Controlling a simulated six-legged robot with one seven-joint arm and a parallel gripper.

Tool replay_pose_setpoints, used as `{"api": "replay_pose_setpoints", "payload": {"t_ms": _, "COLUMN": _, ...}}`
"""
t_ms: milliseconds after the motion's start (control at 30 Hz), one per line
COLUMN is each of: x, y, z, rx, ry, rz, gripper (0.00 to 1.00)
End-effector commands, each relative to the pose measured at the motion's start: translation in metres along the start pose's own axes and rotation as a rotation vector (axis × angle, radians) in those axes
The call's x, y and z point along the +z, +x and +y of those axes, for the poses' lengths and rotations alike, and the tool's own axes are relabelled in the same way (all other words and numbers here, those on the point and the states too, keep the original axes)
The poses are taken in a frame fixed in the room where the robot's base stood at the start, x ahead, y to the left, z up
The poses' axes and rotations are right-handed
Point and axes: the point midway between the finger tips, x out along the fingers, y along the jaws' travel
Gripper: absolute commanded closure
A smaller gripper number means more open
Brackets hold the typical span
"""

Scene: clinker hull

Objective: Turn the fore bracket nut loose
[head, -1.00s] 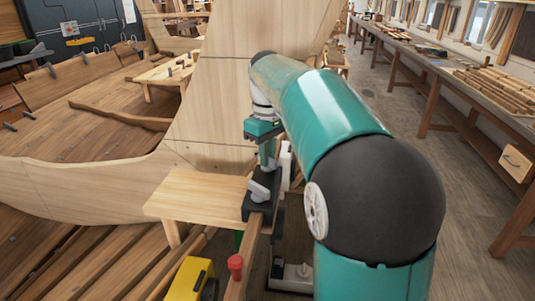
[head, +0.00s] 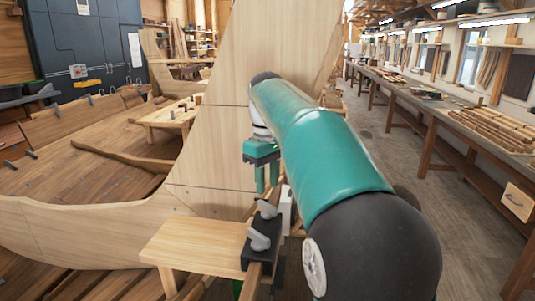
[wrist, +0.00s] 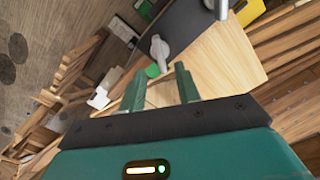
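A dark bracket (head: 259,255) is fixed on a wooden rail beside the hull. It carries two grey winged nuts. The farther nut (head: 267,208) is just below my gripper, and the nearer nut (head: 259,241) is closer to me. I cannot tell for certain which is the fore one. My gripper (head: 267,187) points down above the farther nut, apart from it. In the wrist view, my gripper's fingers (wrist: 159,88) are spread with nothing between them. One grey nut (wrist: 160,48) shows just beyond them on the dark plate, and another is at the top edge.
A pale wooden board (head: 195,243) lies left of the bracket, with the tall hull planking (head: 225,140) behind it. A yellow object (wrist: 250,10) is at the top of the wrist view. A long workbench (head: 440,100) runs along the right. The floor between is open.

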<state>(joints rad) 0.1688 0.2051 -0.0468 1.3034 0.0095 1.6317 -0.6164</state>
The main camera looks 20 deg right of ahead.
Motion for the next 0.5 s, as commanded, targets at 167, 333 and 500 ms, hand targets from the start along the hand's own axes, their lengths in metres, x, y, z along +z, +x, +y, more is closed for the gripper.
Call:
{"api": "replay_pose_setpoints", "payload": {"t_ms": 167, "x": -0.001, "y": -0.039, "z": 0.001, "rx": 0.001, "ry": 0.000, "rz": 0.002, "gripper": 0.67}}
{"api": "replay_pose_setpoints", "payload": {"t_ms": 333, "x": -0.001, "y": -0.065, "z": 0.001, "rx": 0.001, "ry": 0.000, "rz": 0.001, "gripper": 0.67}}
{"api": "replay_pose_setpoints", "payload": {"t_ms": 500, "x": -0.001, "y": -0.077, "z": 0.000, "rx": 0.000, "ry": 0.000, "rz": 0.000, "gripper": 0.67}}
